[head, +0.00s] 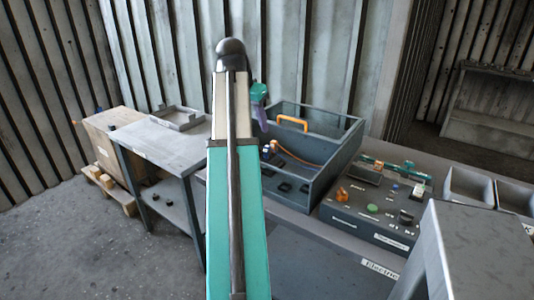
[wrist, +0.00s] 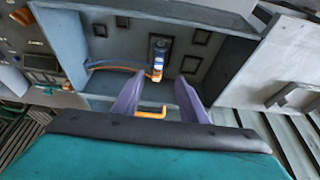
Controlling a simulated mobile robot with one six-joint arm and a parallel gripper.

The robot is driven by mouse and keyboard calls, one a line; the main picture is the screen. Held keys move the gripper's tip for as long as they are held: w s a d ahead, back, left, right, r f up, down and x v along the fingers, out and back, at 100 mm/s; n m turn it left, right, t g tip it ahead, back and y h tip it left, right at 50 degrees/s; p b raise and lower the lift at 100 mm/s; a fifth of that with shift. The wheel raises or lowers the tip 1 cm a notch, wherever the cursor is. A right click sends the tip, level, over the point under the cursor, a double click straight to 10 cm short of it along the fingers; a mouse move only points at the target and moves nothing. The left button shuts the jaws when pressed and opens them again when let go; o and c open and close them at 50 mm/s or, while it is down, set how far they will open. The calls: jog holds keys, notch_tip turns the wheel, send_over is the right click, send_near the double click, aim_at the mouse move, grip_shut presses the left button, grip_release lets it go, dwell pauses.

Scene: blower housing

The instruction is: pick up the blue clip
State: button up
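A small blue-and-white piece (wrist: 158,60), which looks like the blue clip, sits on a dark block on the floor of the grey box (wrist: 75,40). An orange cable end lies against or beside it; I cannot tell whether they touch. In the wrist view my gripper (wrist: 159,84) has its two purple fingers apart with nothing between them. The clip shows beyond the fingertips, in line with the gap.
An orange handle (head: 291,122) is on the box; it also shows near my fingers in the wrist view (wrist: 150,112). An orange cable (wrist: 115,67) runs along the box floor. A control panel (head: 375,207) stands right of the box. A grey side table (head: 160,140) is at left.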

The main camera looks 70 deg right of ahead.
aim_at(266, 147)
jog(key=shift+d+f, duration=0.1)
jog(key=shift+f, duration=0.05)
jog(key=x, duration=0.8)
jog(key=shift+f, duration=0.1)
jog(key=shift+s+d, duration=0.1)
jog(key=shift+p+x, duration=0.55)
jog(key=shift+x, duration=2.1)
jog(key=shift+s+d, duration=0.1)
jog(key=shift+d, duration=0.05)
jog(key=c, duration=0.9)
